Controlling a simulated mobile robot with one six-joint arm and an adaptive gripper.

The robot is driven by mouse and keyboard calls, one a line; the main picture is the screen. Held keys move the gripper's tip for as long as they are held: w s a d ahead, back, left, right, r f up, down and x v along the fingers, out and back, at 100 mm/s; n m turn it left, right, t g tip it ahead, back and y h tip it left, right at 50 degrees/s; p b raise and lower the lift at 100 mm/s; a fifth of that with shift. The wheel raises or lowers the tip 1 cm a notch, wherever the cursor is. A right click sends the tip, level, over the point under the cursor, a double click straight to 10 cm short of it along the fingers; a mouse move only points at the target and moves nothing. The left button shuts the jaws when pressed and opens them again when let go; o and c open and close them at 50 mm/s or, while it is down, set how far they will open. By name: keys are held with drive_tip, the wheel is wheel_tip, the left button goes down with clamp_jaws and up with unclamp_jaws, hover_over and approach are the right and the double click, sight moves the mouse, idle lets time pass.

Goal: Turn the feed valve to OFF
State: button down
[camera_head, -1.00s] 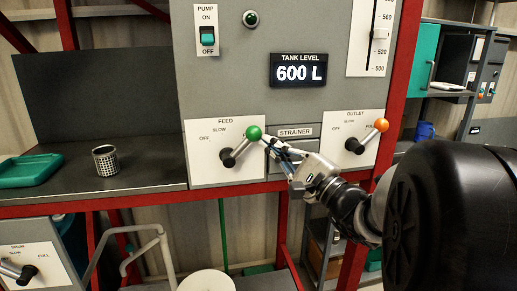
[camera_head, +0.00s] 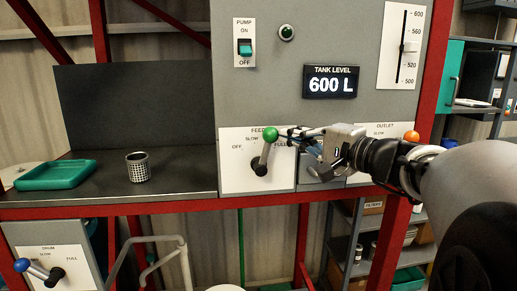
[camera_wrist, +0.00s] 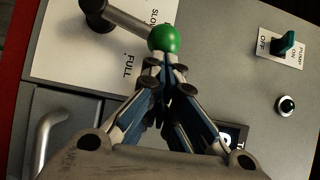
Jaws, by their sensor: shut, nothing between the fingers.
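The feed valve's lever with its green knob (camera_head: 270,134) stands on a white plate (camera_head: 232,178) marked OFF, SLOW and FULL. The lever points up and slightly right, near SLOW, with OFF on the left of the plate. My gripper (camera_head: 282,134) is shut and empty, coming in from the right, its tips against or very near the knob's right side. In the wrist view the green knob (camera_wrist: 164,39) sits just beyond the shut fingertips (camera_wrist: 166,65). The knob is not between the fingers. My gripper partly covers the plate's right side.
The tank display (camera_head: 331,81) reads 600 L. The outlet lever's orange knob (camera_head: 411,136) is right, behind my arm. The pump switch (camera_head: 245,48) is above. A perforated cup (camera_head: 138,167) and green tray (camera_head: 55,174) stand on the left shelf. The drum valve's blue knob (camera_head: 21,265) is lower left.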

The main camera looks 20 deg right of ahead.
drive_tip(key=a+r+n+g, duration=0.1)
drive_tip(key=a, duration=0.1)
drive_tip(key=w+a+r+n+g+h, duration=0.1)
drive_tip(key=n, duration=0.1)
drive_tip(key=a+n+g+h, duration=0.1)
drive_tip(key=a, duration=0.1)
drive_tip(key=shift+w+a+r+n, duration=0.3)
drive_tip(key=shift+r+n, duration=0.1)
drive_tip(key=shift+w+a+n+g+h, duration=0.15)
drive_tip(key=shift+a+n+h, duration=0.1)
drive_tip(key=shift+a, duration=0.2)
drive_tip(key=shift+w+a+n+g+h, duration=0.15)
drive_tip(key=shift+a+n+h, duration=0.1)
drive_tip(key=shift+a, duration=0.15)
drive_tip(key=shift+w+a+f+n+g+h+p, duration=0.15)
drive_tip(key=shift+a+n+h, duration=0.15)
drive_tip(key=shift+a, duration=0.15)
drive_tip(key=shift+w+a+r+n+g+h+p, duration=0.1)
drive_tip(key=shift+a+n+g+h+p, duration=0.1)
drive_tip(key=shift+a+n, duration=0.15)
drive_tip(key=shift+w+a+f, duration=0.15)
drive_tip(key=shift+a+f, duration=0.1)
drive_tip(key=shift+a, duration=0.25)
drive_tip(key=shift+a, duration=0.1)
